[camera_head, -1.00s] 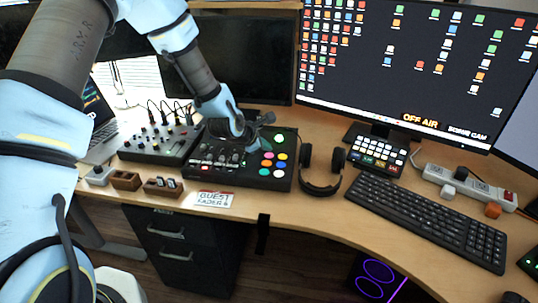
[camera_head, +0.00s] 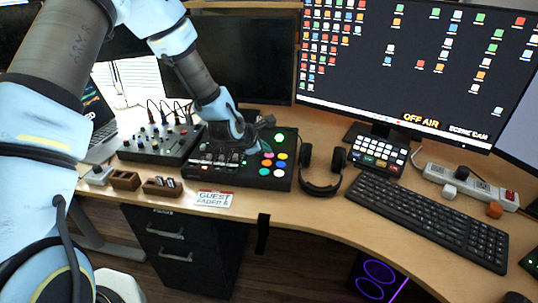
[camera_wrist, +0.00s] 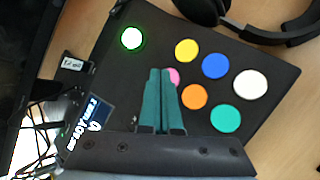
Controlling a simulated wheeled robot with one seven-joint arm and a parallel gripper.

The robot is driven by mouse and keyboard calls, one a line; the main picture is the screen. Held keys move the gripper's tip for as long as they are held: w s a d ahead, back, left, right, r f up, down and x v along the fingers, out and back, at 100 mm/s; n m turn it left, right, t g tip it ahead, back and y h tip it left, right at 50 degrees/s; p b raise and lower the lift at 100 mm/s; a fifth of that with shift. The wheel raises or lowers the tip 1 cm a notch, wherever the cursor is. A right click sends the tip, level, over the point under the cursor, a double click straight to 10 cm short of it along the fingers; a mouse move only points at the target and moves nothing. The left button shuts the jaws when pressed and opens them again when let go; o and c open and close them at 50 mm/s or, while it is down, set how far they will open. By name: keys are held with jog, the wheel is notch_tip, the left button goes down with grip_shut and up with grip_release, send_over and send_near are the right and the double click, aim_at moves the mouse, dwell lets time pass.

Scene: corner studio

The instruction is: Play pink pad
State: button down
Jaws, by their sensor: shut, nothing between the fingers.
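The pink pad (camera_wrist: 174,76) shows in the wrist view as a sliver, partly hidden behind the green fingers of my gripper (camera_wrist: 160,74). My gripper is shut and empty, with its tips over or just beside the pad; I cannot tell whether they touch it. In the head view the pink pad (camera_head: 269,155) is in the upper left of the pad group on the black controller (camera_head: 230,172), and my gripper (camera_head: 255,146) is just left of it. A round pad (camera_wrist: 131,38) glows white with a green rim at the controller's corner.
Close by are yellow (camera_wrist: 187,50), blue (camera_wrist: 215,66), white (camera_wrist: 250,84), orange (camera_wrist: 195,97) and teal (camera_wrist: 225,117) pads. Headphones (camera_head: 322,172) lie right of the controller. A mixer (camera_head: 158,140) stands left, and a monitor (camera_head: 240,55) behind.

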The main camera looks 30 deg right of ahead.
aim_at(266, 156)
jog(key=shift+f, duration=0.15)
jog(key=shift+r+p, duration=0.5)
jog(key=shift+r, duration=0.25)
jog(key=shift+r, duration=0.1)
notch_tip(266, 156, up, 6)
jog(key=p, duration=0.4)
dwell(0.9)
